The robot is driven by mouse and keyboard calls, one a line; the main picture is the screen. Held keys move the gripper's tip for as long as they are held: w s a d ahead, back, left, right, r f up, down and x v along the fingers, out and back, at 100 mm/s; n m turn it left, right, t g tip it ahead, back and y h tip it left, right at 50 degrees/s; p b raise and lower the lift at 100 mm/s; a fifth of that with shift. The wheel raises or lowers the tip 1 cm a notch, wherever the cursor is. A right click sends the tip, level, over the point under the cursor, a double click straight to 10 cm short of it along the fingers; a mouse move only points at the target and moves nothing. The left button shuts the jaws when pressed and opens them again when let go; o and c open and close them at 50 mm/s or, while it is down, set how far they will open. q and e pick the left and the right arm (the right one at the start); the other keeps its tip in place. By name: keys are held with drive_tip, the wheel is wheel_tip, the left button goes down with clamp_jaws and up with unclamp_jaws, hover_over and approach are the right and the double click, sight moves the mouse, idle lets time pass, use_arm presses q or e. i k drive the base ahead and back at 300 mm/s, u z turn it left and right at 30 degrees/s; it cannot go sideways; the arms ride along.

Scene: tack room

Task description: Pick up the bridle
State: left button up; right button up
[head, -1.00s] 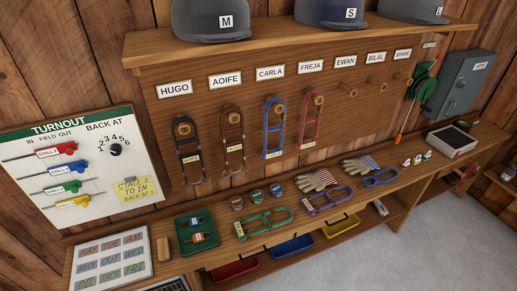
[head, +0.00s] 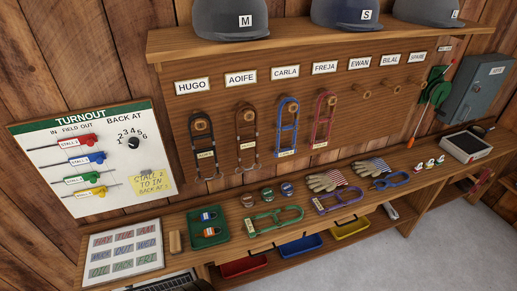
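Several bridles are in the head view. A black bridle (head: 192,146) hangs under HUGO, a brown bridle (head: 237,146) under AOIFE, a blue bridle (head: 279,128) under CARLA and a red bridle (head: 315,120) under FREJA. A green bridle (head: 276,222), a purple bridle (head: 340,199) and a smaller blue bridle-like piece (head: 390,181) lie on the wooden bench. The pegs under EWAN (head: 365,90) and BILAL (head: 396,87) are bare. Neither of my grippers is in view.
Red, blue and yellow bins (head: 351,229) sit below. A turnout board (head: 60,150) is at left, helmets (head: 230,20) on the shelf above.

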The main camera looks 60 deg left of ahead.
sight(247, 143)
drive_tip(key=k, duration=0.9)
drive_tip(key=u, duration=0.9)
drive_tip(key=i, duration=0.4)
drive_tip(key=u, duration=0.05)
